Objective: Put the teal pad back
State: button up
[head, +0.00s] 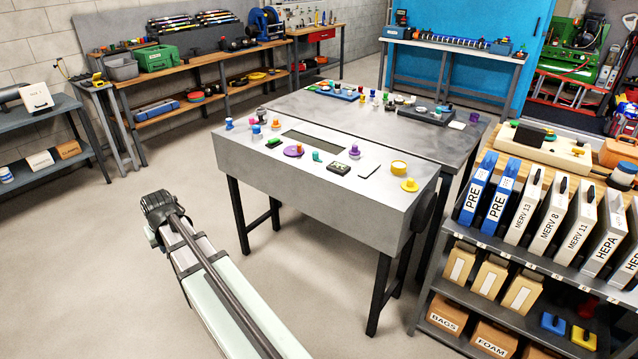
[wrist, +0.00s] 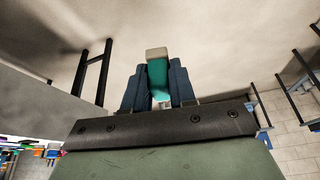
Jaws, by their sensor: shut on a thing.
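In the wrist view my gripper (wrist: 158,92) is shut on a teal piece with a pale, blocky end, which I take for the teal pad (wrist: 157,74). Its dark blue fingers stand on either side of it. Bare floor shows behind the held piece, and the grey table (wrist: 35,110) is off to the left. In the head view my arm reaches up from the bottom, left of the grey table (head: 300,180); I cannot make out the fingers or the held piece there. A small teal piece (head: 318,156) stands on that table.
The table top has a dark rectangular recess (head: 313,142), a purple disc (head: 293,151), a yellow piece (head: 399,168) and several knobbed pieces around it. A filter rack (head: 540,260) stands close on the right. Shelves (head: 40,125) stand at the left. Floor left of the table is clear.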

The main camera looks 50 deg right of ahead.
jog(key=s+d+r+m+h, duration=0.15)
jog(key=s+d, duration=0.25)
jog(key=d, duration=0.7)
jog(key=s+d+r+m+g, duration=0.1)
jog(key=s+d+m, duration=0.15)
jog(key=d, duration=0.75)
jog(key=s+d+r+m+h, duration=0.15)
jog(key=s+d, duration=0.25)
jog(key=d, duration=0.7)
jog(key=s+d+r+m+g, duration=0.1)
jog(key=s+d+r+m, duration=0.3)
jog(key=s+d, duration=1)
jog(key=s+d+r+m+g, duration=0.15)
jog(key=s+d+r, duration=0.35)
jog(key=s+d, duration=0.9)
jog(key=shift+t, duration=0.35)
jog(key=shift+w+a+x, duration=0.15)
jog(key=shift+w+x, duration=0.15)
jog(key=shift+x, duration=1.5)
jog(key=shift+w+a+x, duration=0.1)
jog(key=shift+w+x, duration=0.2)
jog(key=shift+x, duration=1.45)
jog(key=shift+w+a+x, duration=0.15)
jog(key=shift+w+x, duration=0.2)
jog(key=shift+x, duration=1.45)
